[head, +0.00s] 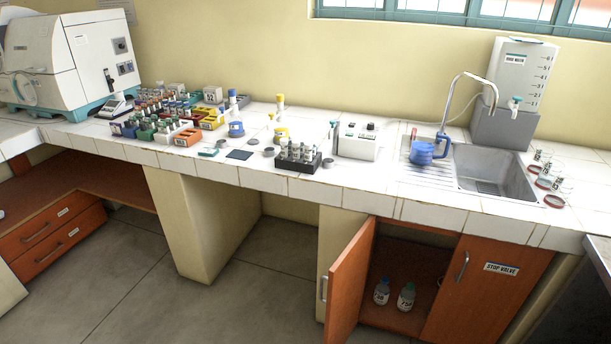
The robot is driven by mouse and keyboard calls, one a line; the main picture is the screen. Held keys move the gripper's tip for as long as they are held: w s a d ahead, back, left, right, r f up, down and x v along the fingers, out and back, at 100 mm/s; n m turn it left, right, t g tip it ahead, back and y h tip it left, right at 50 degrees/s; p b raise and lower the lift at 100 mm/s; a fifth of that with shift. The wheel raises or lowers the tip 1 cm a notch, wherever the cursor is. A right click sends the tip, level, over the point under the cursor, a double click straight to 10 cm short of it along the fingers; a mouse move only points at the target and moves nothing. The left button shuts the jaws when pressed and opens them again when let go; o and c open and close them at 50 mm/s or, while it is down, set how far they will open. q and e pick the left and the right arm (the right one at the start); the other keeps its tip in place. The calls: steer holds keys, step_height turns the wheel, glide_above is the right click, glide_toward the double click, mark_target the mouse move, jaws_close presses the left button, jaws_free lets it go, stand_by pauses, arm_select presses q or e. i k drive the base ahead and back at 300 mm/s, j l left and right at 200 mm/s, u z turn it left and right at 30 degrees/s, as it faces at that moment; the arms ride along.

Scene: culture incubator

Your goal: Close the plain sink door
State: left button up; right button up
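The plain sink door (349,286) is a reddish-brown cabinet door under the sink. It stands open, swung out toward me from its left side, with a metal handle (324,289) near its left visible edge. The cabinet inside (415,270) shows, with two small bottles (382,291) on its floor. The other door (487,290), labelled STOP VALVE, is shut and has a metal handle (462,266). Neither of my grippers is in view.
The sink (490,170) with a blue jug (421,153) beside it is above the cabinet. The tiled counter (260,180) holds racks and small lab items. Open floor (250,290) lies left of the open door. A drawer unit (55,235) stands far left.

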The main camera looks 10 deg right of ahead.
mark_target(346, 277)
steer(key=i+j+z, duration=0.15)
steer(key=z, duration=0.8)
steer(key=i+j+z, duration=0.3)
steer(key=j, duration=0.3)
steer(key=j+z, duration=0.3)
steer(key=j, duration=0.3)
steer(key=j+z, duration=0.3)
steer(key=j, duration=0.35)
steer(key=i, duration=0.05)
